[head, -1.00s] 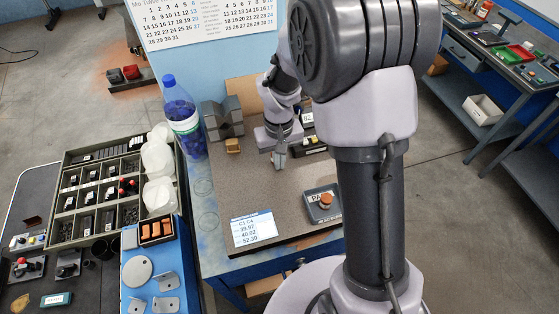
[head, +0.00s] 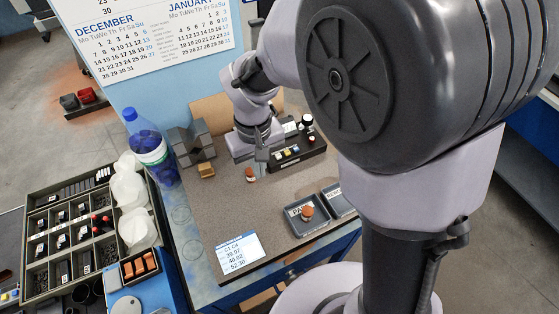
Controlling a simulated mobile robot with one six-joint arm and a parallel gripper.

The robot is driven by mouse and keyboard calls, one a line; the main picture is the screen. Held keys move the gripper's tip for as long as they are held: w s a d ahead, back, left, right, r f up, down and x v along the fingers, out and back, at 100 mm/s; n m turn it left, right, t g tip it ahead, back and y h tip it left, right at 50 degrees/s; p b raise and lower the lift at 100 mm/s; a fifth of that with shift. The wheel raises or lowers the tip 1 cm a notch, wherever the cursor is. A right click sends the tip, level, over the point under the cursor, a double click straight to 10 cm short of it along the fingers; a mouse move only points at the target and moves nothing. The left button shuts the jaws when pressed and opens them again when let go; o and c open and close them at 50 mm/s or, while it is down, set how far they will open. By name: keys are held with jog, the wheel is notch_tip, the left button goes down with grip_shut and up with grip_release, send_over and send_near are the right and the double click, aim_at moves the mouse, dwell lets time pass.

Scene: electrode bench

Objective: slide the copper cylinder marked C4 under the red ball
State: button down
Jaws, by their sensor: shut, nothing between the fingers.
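My gripper (head: 262,154) is shut and empty, pointing down low over the brown bench top (head: 225,215). A small copper-coloured cylinder with a pale band (head: 250,175) stands upright on the bench just to the left of and nearer than the fingertips, apart from them. Its marking is too small to read. Another copper-orange cylinder (head: 307,211) stands in the tray labelled PASS (head: 299,227).
The black rack (head: 302,158) with several coloured pieces stands right of my gripper. Grey V-shaped blocks (head: 190,145), a brass block (head: 206,170) and a blue bottle (head: 148,145) stand to the left. A number card (head: 239,255) lies in front. The middle of the bench is clear.

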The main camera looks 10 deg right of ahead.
aim_at(250, 171)
jog(key=f, duration=0.3)
jog(key=f+b, duration=0.1)
jog(key=f, duration=0.2)
jog(key=f+b, duration=0.1)
jog(key=f, duration=0.3)
jog(key=shift+s+f, duration=0.1)
jog(key=shift+s, duration=0.25)
jog(key=w, duration=0.2)
jog(key=shift+w+a, duration=0.3)
jog(key=shift+a, duration=0.1)
jog(key=shift+w+a+r, duration=0.15)
jog(key=shift+w+r, duration=0.05)
jog(key=shift+w, duration=0.3)
jog(key=shift+w+a+p, duration=0.2)
jog(key=shift+w+a, duration=0.05)
jog(key=shift+w, duration=0.6)
jog(key=shift+w+a+p, duration=0.15)
jog(key=shift+w+a, duration=0.05)
jog(key=shift+w, duration=0.6)
jog(key=shift+s, duration=0.15)
